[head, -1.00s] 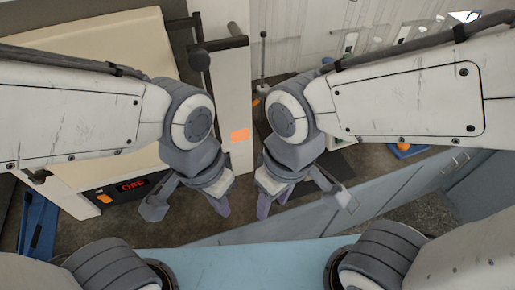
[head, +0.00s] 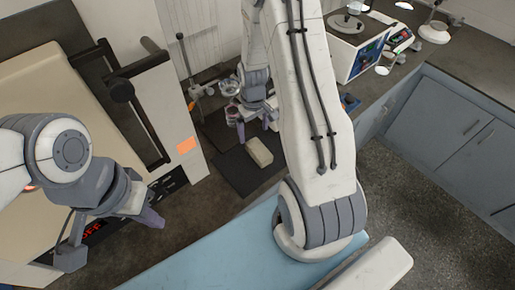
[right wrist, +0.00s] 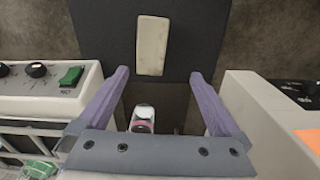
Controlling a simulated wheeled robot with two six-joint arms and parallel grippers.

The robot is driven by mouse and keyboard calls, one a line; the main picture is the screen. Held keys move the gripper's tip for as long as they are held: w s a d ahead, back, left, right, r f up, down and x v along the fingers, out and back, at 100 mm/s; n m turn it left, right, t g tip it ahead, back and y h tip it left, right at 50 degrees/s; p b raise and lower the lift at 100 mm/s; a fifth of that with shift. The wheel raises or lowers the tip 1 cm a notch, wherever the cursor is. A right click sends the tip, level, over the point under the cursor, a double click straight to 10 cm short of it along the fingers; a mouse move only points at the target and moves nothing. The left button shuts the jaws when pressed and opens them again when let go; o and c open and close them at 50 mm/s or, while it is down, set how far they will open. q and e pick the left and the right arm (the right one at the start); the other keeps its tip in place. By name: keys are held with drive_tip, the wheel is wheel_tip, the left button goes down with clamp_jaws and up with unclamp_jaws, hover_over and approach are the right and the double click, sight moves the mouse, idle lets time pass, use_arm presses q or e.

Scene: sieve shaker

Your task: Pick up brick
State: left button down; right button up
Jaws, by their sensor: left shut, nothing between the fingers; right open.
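The brick (head: 259,151) is a pale cream block lying on a dark mat (head: 238,171) on the counter. In the right wrist view the brick (right wrist: 152,46) lies lengthwise up the picture, ahead of the fingertips and between their lines. My right gripper (head: 256,122) is just behind the brick in the head view. It is open and empty, with its two purple fingers (right wrist: 160,75) spread apart in the right wrist view. My left gripper (head: 112,236) is shut and empty at the left, in front of the beige machine and far from the brick.
A beige machine (head: 40,95) with a dark handle frame stands at the left. A jar (right wrist: 143,118) stands between the right fingers' bases in the wrist view. A white device with a blue panel (head: 352,55) is at the back right.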

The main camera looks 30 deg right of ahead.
drive_tip(key=shift+s+d+f, duration=0.2)
drive_tip(key=shift+d+f, duration=0.85)
drive_tip(key=shift+f, duration=0.15)
drive_tip(key=p, duration=0.1)
hover_over(259, 149)
wheel_tip(259, 149, down, 4)
drive_tip(key=shift+d+f, duration=0.1)
drive_tip(key=shift+f, duration=0.1)
drive_tip(key=shift+f+p, duration=0.65)
drive_tip(key=shift+f, duration=0.1)
wheel_tip(259, 149, down, 3)
drive_tip(key=shift+f+p, duration=0.1)
drive_tip(key=shift+p, duration=0.6)
drive_tip(key=shift+f, duration=0.45)
clamp_jaws()
